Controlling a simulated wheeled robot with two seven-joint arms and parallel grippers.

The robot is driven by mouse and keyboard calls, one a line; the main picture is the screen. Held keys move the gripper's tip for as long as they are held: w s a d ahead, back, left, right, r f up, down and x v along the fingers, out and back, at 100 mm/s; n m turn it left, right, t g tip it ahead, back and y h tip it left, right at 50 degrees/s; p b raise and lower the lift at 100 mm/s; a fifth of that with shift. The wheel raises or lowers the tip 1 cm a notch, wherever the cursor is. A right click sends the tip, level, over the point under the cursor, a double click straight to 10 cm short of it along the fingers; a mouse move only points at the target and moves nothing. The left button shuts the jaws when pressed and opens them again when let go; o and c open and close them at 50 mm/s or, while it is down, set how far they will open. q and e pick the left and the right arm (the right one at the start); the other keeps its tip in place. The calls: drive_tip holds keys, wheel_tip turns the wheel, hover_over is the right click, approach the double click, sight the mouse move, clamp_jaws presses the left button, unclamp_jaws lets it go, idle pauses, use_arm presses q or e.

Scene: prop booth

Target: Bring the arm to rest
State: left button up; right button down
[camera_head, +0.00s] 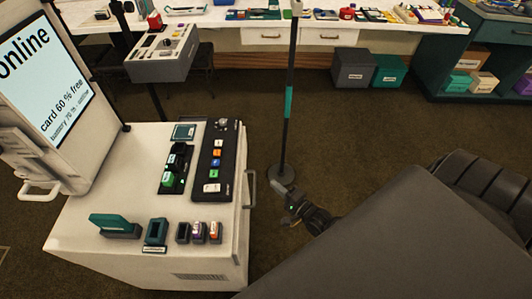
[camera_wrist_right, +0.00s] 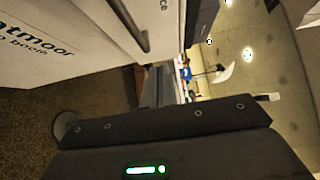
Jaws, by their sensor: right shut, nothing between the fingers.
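My right gripper (camera_head: 281,188) is in the middle of the head view, at the end of my dark right arm, which comes in from the lower right. It is shut and empty. It is beside the right side of the white cart (camera_head: 100,238), apart from the cart's side handle (camera_head: 252,188). In the right wrist view its shut fingers (camera_wrist_right: 160,82) point toward the gap beside a white panel with a bar handle (camera_wrist_right: 130,22). My left gripper is in neither view.
A dark pole (camera_head: 289,95) on a round base stands just beyond my right gripper. The cart carries a black button panel (camera_head: 208,178), small holders and a screen (camera_head: 42,75). A long white table (camera_head: 230,30) with props runs along the back.

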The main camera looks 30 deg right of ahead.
drive_tip(key=shift+s+d, duration=0.25)
drive_tip(key=shift+s, duration=0.85)
drive_tip(key=s+a+f+n+g+h, duration=0.1)
drive_tip(key=s+f+n+g, duration=0.5)
drive_tip(key=f, duration=0.6)
drive_tip(key=s+a+f+n+g+h, duration=0.1)
drive_tip(key=s+f+n+g, duration=0.2)
drive_tip(key=s+f+n, duration=0.65)
drive_tip(key=s+a+f+n+g, duration=0.1)
drive_tip(key=s+f+g, duration=0.2)
drive_tip(key=s+f, duration=0.3)
drive_tip(key=s+a+f+n+g+h, duration=0.1)
drive_tip(key=s+f+g, duration=0.3)
drive_tip(key=s, duration=0.9)
wheel_tip(320, 180, down, 3)
drive_tip(key=shift+s+r+n+g, duration=0.15)
drive_tip(key=shift+s+n+g, duration=0.15)
drive_tip(key=shift+n, duration=0.15)
